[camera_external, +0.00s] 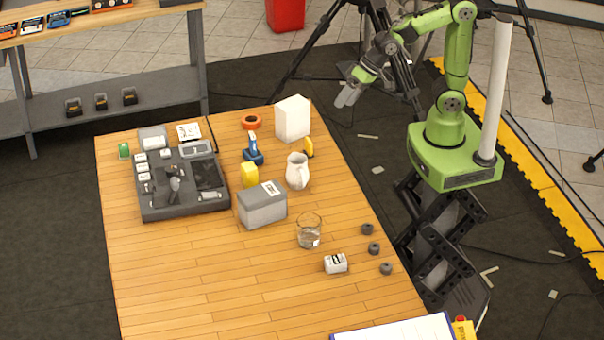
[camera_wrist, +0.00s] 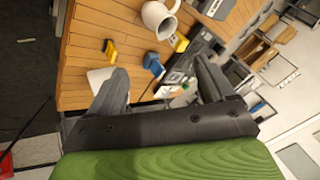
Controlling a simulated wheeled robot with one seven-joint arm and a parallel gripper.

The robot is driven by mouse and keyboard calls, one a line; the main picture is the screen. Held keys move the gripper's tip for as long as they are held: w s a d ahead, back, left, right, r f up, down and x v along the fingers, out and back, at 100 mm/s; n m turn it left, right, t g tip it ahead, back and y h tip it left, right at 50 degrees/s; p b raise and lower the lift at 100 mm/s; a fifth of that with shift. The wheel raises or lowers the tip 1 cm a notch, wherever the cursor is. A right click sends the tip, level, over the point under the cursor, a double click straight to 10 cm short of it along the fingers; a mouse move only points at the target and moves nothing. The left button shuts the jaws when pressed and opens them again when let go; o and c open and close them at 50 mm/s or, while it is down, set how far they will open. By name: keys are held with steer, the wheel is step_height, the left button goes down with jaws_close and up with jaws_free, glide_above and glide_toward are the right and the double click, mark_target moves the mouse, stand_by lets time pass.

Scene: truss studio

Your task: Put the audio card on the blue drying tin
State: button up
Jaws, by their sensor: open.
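My gripper (camera_external: 345,95) is open and empty, raised beyond the table's far right corner; both spread fingers show in the wrist view (camera_wrist: 160,78). I cannot pick out the audio card for certain. A white card with dark print (camera_external: 189,132) lies at the back of the table, and a small white block with a black mark (camera_external: 335,263) lies near the front right.
The wooden table (camera_external: 200,285) is clear at the front left. A dark tray of parts (camera_external: 180,205), a grey box (camera_external: 262,205), a yellow block (camera_external: 249,175), a white jug (camera_external: 297,171), a glass (camera_external: 309,232) and a tall white box (camera_external: 293,118) stand on it.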

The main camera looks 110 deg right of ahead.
steer(key=s+r+n+g, duration=0.1)
steer(key=s+n, duration=0.8)
steer(key=s, duration=0.9)
steer(key=shift+s+a+r, duration=0.2)
steer(key=shift+r, duration=0.45)
steer(key=shift+s, duration=0.1)
